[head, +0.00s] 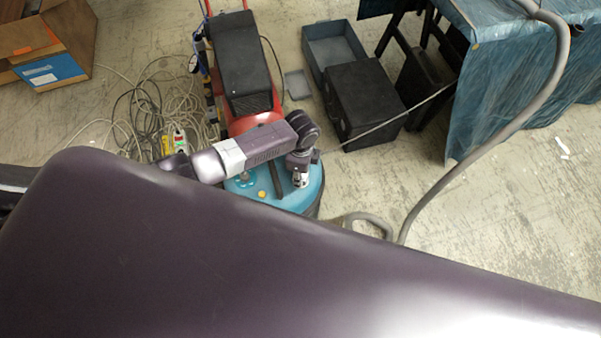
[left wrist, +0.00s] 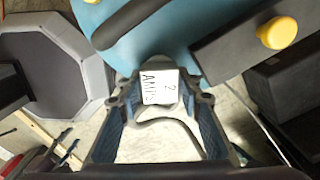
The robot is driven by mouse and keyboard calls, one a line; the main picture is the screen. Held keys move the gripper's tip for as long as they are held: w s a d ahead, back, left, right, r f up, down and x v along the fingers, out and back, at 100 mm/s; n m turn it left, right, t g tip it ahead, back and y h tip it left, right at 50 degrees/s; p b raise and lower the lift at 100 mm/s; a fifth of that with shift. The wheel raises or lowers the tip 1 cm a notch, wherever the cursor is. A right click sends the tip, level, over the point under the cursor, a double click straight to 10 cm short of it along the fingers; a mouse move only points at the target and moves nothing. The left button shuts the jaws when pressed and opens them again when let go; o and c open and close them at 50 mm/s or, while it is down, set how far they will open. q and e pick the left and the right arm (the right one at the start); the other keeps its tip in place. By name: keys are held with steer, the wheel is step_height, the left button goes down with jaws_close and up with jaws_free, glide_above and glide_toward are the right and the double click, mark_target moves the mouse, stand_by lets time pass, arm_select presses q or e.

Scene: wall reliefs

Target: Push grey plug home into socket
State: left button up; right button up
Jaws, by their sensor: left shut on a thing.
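My left gripper (head: 300,180) is beside the teal round machine (head: 312,197) in the head view. In the left wrist view my left gripper (left wrist: 160,88) is shut on a small pale block with black lettering on its face, which appears to be the grey plug (left wrist: 160,86). The block sits between the fingertips, close to the edge of the teal machine (left wrist: 150,35). The socket cannot be made out in either view, so I cannot tell how the plug lines up with it. My right gripper is not in view.
A red machine with a black top (head: 245,65) stands behind the teal one, near tangled cables (head: 140,105). A black box (head: 362,103) and grey tray (head: 333,45) stand to the right. A thick grey hose (head: 480,150) crosses the right side. My own body hides the foreground.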

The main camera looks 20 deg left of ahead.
arm_select(q)
steer(key=o, duration=1.2)
steer(key=shift+f, duration=0.1)
steer(key=shift+o, duration=0.2)
step_height(320, 180, up, 12)
